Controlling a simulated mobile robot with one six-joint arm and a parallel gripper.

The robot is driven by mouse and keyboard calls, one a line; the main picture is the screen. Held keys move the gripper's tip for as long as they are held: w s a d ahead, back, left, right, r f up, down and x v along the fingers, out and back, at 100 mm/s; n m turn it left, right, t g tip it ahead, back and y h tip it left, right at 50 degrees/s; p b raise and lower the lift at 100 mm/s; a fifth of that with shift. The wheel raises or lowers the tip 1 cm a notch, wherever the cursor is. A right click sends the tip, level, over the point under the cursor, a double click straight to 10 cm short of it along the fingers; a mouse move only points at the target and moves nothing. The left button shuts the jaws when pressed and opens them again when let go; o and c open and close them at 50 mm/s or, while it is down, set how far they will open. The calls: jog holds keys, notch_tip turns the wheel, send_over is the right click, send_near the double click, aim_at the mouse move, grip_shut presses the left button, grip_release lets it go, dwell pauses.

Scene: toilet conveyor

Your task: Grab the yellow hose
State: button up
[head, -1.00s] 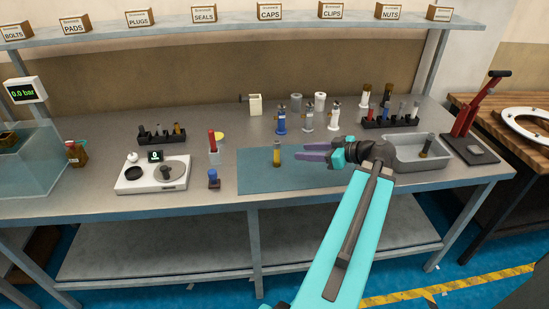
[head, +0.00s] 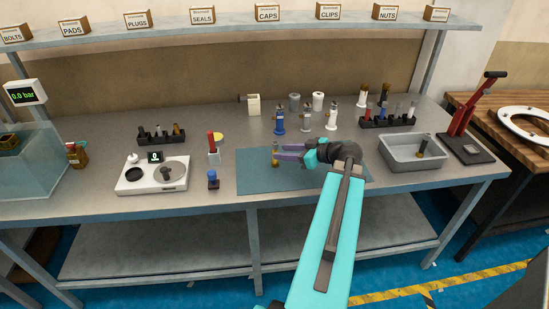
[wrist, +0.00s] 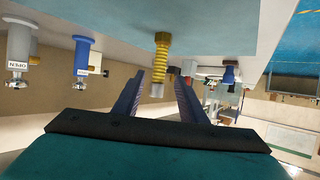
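The yellow hose (head: 275,160) stands upright on the blue mat (head: 255,181), partly hidden by the purple fingers of my gripper (head: 283,150) in the head view. In the wrist view, which is upside down, the yellow ribbed hose (wrist: 162,60) with its pale end shows between the two fingertips of my gripper (wrist: 161,78). The fingers are open, with a visible gap on each side of the hose. I see no contact.
A grey tray (head: 395,166) stands right of the mat. Left are a white scale (head: 150,187) and a small blue-topped piece (head: 213,180). Blue (head: 279,122) and white (head: 307,118) fittings stand behind the mat. The mat's front is clear.

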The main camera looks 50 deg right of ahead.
jog(key=shift+w, duration=0.1)
jog(key=shift+p+x, duration=0.8)
jog(key=shift+x, duration=0.15)
jog(key=shift+p+x, duration=0.55)
jog(key=shift+x, duration=1)
jog(key=shift+d+f, duration=0.1)
jog(key=shift+f, duration=0.05)
jog(key=shift+c, duration=0.3)
grip_shut()
